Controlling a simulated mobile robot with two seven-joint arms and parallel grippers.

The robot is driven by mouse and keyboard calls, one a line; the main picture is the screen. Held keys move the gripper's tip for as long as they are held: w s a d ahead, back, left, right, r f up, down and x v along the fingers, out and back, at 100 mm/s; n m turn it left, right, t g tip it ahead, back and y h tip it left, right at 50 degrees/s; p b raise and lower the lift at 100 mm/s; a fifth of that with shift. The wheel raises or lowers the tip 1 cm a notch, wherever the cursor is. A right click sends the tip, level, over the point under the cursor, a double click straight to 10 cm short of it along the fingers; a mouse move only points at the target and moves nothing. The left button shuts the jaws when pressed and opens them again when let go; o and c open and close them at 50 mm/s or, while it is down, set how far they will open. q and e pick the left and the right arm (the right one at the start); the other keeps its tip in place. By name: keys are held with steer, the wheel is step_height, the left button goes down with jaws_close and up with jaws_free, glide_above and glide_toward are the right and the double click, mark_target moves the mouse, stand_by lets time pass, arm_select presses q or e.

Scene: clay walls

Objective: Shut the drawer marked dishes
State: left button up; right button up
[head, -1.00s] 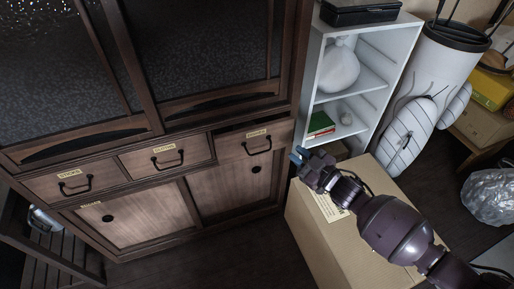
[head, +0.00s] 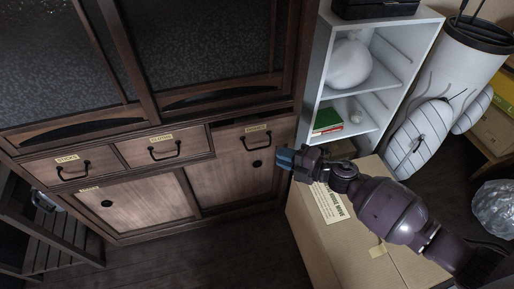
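The cabinet's top row has three drawers. The right drawer (head: 256,135) has a small tag (head: 256,128), too blurred to read surely, and a dark handle (head: 257,145). It stands out a little, with a dark gap above its front. My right gripper (head: 285,159) is at the lower right of this drawer's front, close to the cabinet's right edge. I cannot tell whether it touches the cabinet. Its fingers are seen end-on and merge into one blue-grey block. My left gripper is not in view.
The left drawer (head: 70,167) and the middle drawer, tagged cloths (head: 163,150), look flush. A cardboard box (head: 330,240) stands below my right arm. A white shelf (head: 330,60) stands right of the cabinet. Dark floor (head: 215,250) before the cabinet is clear.

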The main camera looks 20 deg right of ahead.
mark_target(257, 149)
steer(key=b+x, duration=0.1)
steer(key=x, duration=0.7)
steer(key=shift+w+a+f, duration=0.1)
steer(key=shift+w+a, duration=0.15)
jaws_close()
